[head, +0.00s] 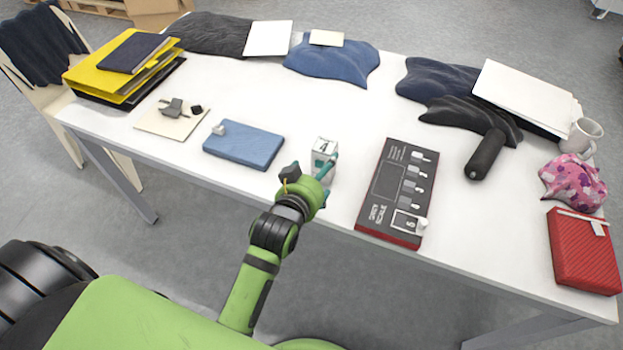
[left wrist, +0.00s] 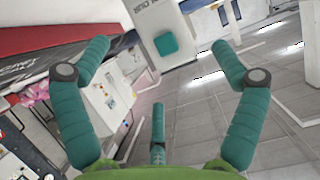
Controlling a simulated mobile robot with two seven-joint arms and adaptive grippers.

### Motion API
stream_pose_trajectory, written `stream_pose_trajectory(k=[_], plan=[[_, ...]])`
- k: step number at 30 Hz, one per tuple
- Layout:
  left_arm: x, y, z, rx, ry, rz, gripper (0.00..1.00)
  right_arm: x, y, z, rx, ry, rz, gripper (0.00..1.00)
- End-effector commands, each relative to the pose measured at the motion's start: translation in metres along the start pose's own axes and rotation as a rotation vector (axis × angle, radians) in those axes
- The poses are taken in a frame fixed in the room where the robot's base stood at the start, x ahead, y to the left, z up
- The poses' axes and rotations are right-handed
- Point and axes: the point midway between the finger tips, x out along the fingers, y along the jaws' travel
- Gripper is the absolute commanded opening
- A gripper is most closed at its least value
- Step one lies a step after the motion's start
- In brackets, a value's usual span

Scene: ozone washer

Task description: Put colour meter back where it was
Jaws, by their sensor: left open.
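A dark cylinder (head: 486,154) lies partly on a black cloth at the right of the table in the head view. In the left wrist view the gripper (left wrist: 158,52) is open, with nothing held between the fingers. My right gripper is not in view.
The grey scale board (head: 391,187) lies right of my gripper. A blue pad (head: 245,146) lies to its left. A red box (head: 583,255), pink cloth (head: 573,182) and mug (head: 584,137) stand at the right end. Bare white table (head: 345,118) lies behind the block.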

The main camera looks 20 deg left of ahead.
Motion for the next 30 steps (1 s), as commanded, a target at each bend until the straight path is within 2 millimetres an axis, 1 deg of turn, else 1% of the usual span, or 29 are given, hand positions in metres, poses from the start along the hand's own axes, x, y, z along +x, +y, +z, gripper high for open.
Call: stream_pose_trajectory(k=[1, 3, 6, 9, 13, 26, 28, 30], plan=[[-0.011, 0.000, 0.001, 0.000, -0.002, 0.000, 0.95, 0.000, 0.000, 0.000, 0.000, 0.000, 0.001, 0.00], [-0.022, 0.000, 0.001, 0.001, -0.003, 0.000, 0.95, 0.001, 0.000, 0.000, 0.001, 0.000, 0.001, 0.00], [-0.035, 0.000, 0.001, 0.001, -0.002, -0.001, 0.95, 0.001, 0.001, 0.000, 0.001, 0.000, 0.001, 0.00], [-0.041, 0.000, 0.001, 0.001, -0.001, 0.000, 0.95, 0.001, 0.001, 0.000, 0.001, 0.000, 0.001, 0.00], [-0.044, 0.000, 0.000, 0.001, 0.000, 0.000, 0.95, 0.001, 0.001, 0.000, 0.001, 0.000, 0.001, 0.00], [-0.044, 0.000, 0.000, 0.000, -0.001, 0.000, 0.95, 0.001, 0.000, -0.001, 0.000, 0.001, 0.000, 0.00], [-0.044, -0.001, 0.002, 0.002, -0.011, 0.001, 0.95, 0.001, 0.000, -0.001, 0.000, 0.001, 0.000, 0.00], [-0.048, -0.003, 0.012, 0.007, -0.053, 0.004, 0.95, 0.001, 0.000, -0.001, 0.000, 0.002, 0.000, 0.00]])
